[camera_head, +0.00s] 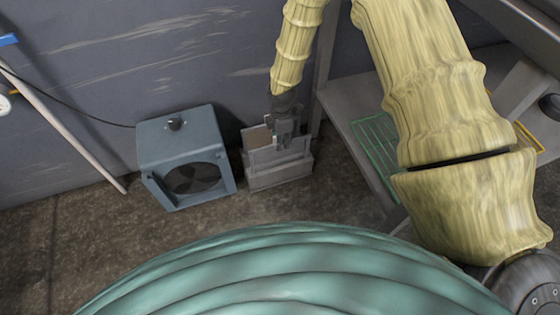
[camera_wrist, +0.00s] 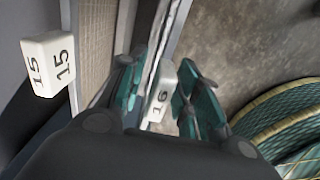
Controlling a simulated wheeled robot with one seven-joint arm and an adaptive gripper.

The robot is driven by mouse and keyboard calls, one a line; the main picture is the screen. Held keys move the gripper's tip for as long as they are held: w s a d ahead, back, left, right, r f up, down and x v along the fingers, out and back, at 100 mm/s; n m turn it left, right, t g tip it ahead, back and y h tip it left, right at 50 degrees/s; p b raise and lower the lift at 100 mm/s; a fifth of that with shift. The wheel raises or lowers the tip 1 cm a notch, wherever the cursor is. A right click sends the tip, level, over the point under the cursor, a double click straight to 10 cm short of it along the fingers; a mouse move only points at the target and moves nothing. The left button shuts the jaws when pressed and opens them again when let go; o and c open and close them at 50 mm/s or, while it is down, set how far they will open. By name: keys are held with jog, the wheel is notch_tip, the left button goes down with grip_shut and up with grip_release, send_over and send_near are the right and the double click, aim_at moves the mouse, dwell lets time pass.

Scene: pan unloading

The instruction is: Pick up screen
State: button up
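Two flat framed screens stand upright in a grey rack (camera_head: 282,177) on the floor. In the wrist view, one screen (camera_wrist: 97,45) has a mesh face and a white tag (camera_wrist: 48,64) reading 15. The other screen (camera_wrist: 152,45), seen nearly edge-on, carries a white tag (camera_wrist: 157,104) reading 16. My gripper (camera_head: 283,142) points down over the rack, at the screens' top edge. In the wrist view, the teal fingertips (camera_wrist: 160,92) stand on either side of the screen with tag 16, very close to it. Whether they press on it is unclear. The lower parts of the screens are hidden.
A blue-grey box fan (camera_head: 184,157) stands left of the rack, with a cable to the wall. A grey table (camera_head: 350,100) with a green wire rack (camera_head: 375,140) is at the right. A large ribbed teal drum (camera_head: 290,275) fills the foreground. Bare floor lies in front of the rack.

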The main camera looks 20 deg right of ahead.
jog(key=b, duration=0.3)
send_over(280, 158)
notch_tip(280, 158, down, 5)
jog(key=shift+w+d+r, duration=0.1)
jog(key=shift+w, duration=0.1)
grip_shut()
